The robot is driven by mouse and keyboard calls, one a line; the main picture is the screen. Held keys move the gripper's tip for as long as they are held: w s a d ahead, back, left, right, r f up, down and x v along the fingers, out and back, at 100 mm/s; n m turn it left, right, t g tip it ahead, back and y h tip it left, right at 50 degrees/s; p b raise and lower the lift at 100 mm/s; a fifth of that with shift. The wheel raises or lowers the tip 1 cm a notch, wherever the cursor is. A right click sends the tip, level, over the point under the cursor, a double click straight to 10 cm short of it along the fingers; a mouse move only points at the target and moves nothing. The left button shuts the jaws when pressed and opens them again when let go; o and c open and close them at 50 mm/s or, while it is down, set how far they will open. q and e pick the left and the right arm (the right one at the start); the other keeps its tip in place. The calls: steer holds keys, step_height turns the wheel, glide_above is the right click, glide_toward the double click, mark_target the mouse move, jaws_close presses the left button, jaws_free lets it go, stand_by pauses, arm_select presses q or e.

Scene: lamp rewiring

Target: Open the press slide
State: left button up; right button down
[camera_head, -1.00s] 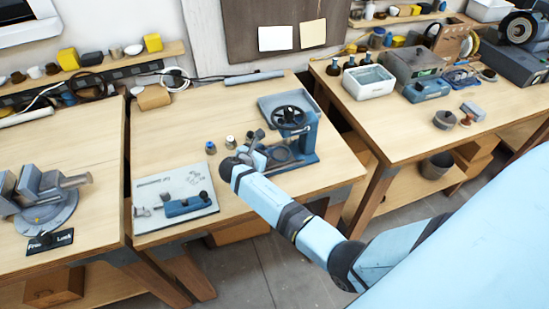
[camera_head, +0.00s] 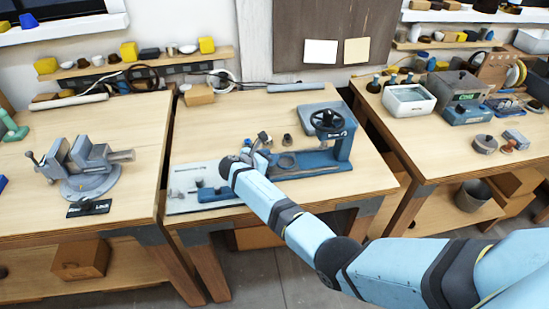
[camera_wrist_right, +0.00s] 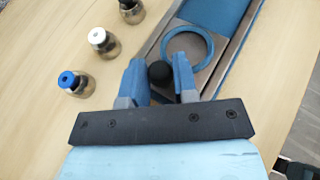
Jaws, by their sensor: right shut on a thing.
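The blue press (camera_head: 340,145) with its dark handwheel (camera_head: 328,121) stands on the middle bench. Its low bed reaches left toward my right gripper (camera_head: 262,150). In the right wrist view, a round black knob (camera_wrist_right: 160,73) sits between the fingertips of my right gripper (camera_wrist_right: 158,80), which is shut on it. Just beyond the knob a blue ring (camera_wrist_right: 188,48) lies in the slide channel of the press (camera_wrist_right: 232,20). The wrist hides part of the press bed in the head view. My left gripper is not in view.
Small bottles with a blue cap (camera_wrist_right: 76,83), a white cap (camera_wrist_right: 103,42) and a dark cap (camera_wrist_right: 131,11) stand left of the gripper. A pale board with a blue fixture (camera_head: 215,193) lies at the bench front. A grey vise (camera_head: 88,165) stands on the left bench.

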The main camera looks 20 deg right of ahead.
steer(key=shift+d, duration=0.1)
steer(key=c, duration=0.9)
jaws_free()
step_height(320, 180, up, 20)
